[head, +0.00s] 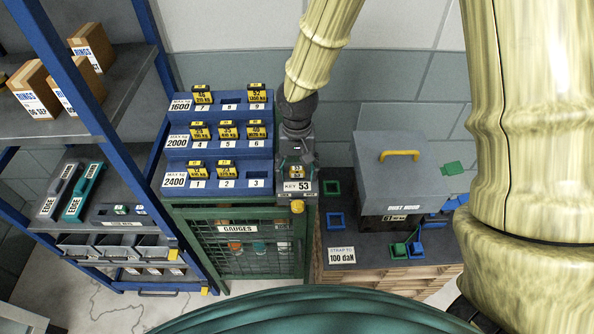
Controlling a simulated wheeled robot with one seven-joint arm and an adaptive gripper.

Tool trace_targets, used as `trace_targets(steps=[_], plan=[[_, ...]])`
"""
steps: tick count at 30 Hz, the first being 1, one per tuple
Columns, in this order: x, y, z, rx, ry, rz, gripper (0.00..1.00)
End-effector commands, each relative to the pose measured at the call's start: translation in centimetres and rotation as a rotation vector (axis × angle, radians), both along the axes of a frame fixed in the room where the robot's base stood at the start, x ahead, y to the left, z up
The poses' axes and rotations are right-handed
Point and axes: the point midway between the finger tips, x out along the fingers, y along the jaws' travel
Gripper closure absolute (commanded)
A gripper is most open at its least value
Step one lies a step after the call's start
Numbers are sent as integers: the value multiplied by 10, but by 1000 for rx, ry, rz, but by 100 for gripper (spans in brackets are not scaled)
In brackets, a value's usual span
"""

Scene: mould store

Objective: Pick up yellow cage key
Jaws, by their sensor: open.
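The yellow key tag (297,173), with a dark label, stands behind the white sign reading KEY 53 (298,187), at the right end of the blue stepped rack. My gripper (297,163) is open and points down right over it. The tag shows between or just below the fingers; I cannot tell whether they touch it. The upper part of the tag is hidden by my gripper. A small yellow block (297,206) sits below the sign at the top right corner of the green mesh cage (189,236).
The blue rack (218,144) left of my gripper holds several black and yellow tagged blocks in numbered places. A grey box with a yellow handle (399,155) stands close on the right. Blue shelving (95,110) with cartons is at far left.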

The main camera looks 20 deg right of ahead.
Motion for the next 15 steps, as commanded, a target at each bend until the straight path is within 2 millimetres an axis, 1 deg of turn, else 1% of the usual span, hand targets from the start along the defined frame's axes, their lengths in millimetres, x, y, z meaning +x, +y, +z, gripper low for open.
trace_targets(steps=[8,9,11,15], plan=[[0,0,-2,0,0,-1,38],[0,0,-2,0,0,-1,45],[0,0,-2,0,0,-1,56],[0,0,-1,0,0,-1,81]])
